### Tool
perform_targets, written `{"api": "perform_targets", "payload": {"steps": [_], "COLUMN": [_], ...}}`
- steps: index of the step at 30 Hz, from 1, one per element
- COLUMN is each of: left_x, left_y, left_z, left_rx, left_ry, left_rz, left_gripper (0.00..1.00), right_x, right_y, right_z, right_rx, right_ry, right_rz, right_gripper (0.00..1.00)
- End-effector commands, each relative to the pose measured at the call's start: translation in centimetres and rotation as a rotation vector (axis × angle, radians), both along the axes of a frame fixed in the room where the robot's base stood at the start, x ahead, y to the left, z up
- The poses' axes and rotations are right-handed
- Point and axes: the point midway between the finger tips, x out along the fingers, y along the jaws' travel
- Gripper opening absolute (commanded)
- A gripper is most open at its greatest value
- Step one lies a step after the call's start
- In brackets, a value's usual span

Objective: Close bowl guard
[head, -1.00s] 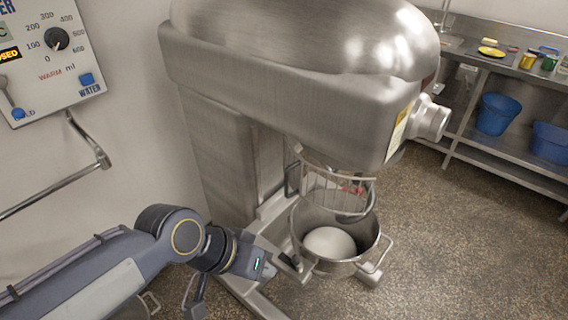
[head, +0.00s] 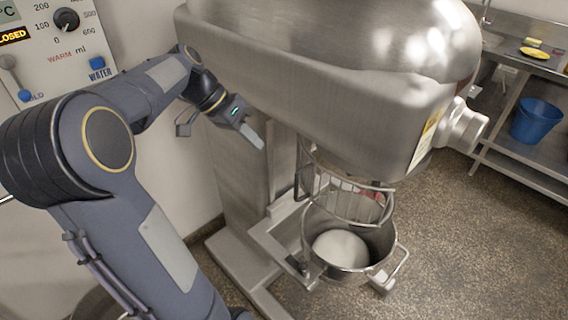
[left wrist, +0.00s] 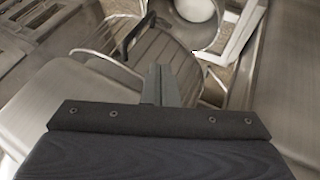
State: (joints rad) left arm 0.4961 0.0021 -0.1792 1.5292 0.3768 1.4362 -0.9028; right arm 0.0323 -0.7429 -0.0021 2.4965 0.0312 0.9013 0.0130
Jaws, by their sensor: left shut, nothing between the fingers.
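The wire bowl guard (head: 352,205) hangs under the mixer head, above the metal bowl (head: 388,243), which holds a pale ball of dough (head: 340,250). A dark upright handle (head: 299,172) is at the guard's left side. My left gripper (head: 255,138) is beside the mixer's body, left of and higher than the guard, apart from it. In the left wrist view its fingers (left wrist: 163,84) are together and empty. Beyond them are the guard's curved bars (left wrist: 165,55), the black handle (left wrist: 135,34) and part of the bowl with the dough. My right gripper is not in view.
The big mixer head (head: 330,85) overhangs the guard and bowl. A wall panel (head: 60,45) with a dial and blue labels is at the left. A steel shelf table (head: 525,75) with a blue bucket (head: 536,121) is at the right. The floor right of the bowl is clear.

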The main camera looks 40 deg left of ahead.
Motion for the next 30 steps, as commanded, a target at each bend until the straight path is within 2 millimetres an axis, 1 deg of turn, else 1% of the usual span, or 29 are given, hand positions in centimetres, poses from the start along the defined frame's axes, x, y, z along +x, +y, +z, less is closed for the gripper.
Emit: {"api": "perform_targets", "payload": {"steps": [1,3,9,10,13,18,22,30], "left_x": [0.4,0.9,2.4,2.3,2.2,2.2,2.2,2.2], "left_y": [-0.7,-1.4,-3.4,-4.1,-5.5,-6.9,-7.2,-7.2], "left_z": [-0.9,-2.2,-5.4,-5.0,-5.0,-5.1,-5.2,-5.2], "left_rx": [-0.003,-0.004,-0.002,-0.001,0.000,0.001,0.001,0.001], "left_ry": [0.004,0.004,0.003,0.000,-0.001,0.000,0.000,0.000], "left_rz": [-0.003,-0.004,-0.003,-0.004,-0.003,0.000,0.000,0.000], "left_gripper": [0.00,0.00,0.00,0.00,0.00,0.00,0.00,0.00], "right_x": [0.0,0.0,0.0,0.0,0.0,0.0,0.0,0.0], "right_y": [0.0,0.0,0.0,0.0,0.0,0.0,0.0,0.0], "right_z": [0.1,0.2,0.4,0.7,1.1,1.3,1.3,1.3], "right_rx": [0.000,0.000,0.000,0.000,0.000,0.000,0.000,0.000], "right_ry": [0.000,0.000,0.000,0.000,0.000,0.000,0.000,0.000], "right_rz": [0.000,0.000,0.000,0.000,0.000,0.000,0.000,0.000], "right_gripper": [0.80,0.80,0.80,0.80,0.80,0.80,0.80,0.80]}}
